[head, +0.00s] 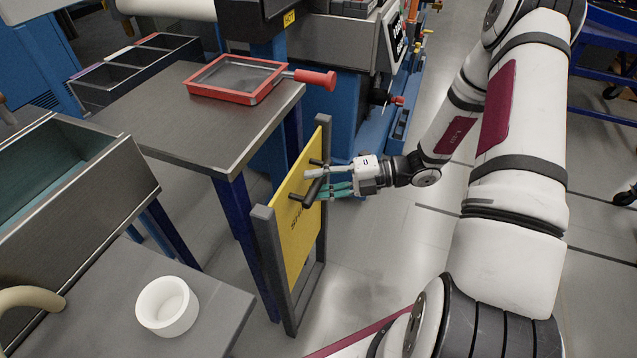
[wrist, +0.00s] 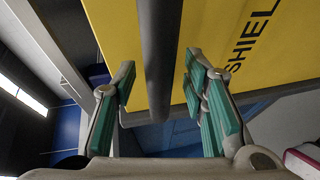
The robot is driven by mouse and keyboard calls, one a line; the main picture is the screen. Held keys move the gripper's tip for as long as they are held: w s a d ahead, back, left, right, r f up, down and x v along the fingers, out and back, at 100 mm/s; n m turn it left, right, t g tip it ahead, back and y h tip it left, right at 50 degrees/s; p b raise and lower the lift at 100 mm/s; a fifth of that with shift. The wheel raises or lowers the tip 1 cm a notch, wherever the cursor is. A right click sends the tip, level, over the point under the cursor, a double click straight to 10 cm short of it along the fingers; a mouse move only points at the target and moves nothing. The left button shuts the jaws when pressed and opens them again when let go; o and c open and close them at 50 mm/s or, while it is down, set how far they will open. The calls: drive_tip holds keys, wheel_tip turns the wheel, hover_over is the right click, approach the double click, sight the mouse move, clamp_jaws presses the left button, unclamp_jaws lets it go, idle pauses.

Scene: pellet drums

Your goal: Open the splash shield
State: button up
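The splash shield (head: 296,240) is a yellow panel with dark lettering, standing upright in a dark grey frame (head: 268,255) beside the steel table. It fills much of the upper wrist view (wrist: 215,25), where the letters "SHIEL" show. A dark bar handle (head: 312,190) stands out from its face. My gripper (head: 326,183) is at this handle. In the wrist view the handle (wrist: 158,40) runs between the two spread teal-padded fingers, with a gap on each side. The gripper is open and holds nothing.
A steel table (head: 165,115) carries a red-framed sieve (head: 235,77) with a red handle. A white cup (head: 167,305) stands on a lower grey surface at front left. A metal trough (head: 70,200) is at the left. Clear floor (head: 370,260) lies right of the shield.

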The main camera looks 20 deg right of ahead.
drive_tip(key=shift+c, duration=0.6)
clamp_jaws()
wheel_tip(320, 180, up, 41)
drive_tip(key=p, duration=2.3)
drive_tip(key=shift+r+p, duration=0.15)
drive_tip(key=shift+p, duration=0.25)
drive_tip(key=shift+o, duration=0.6)
unclamp_jaws()
drive_tip(key=v, duration=1.2)
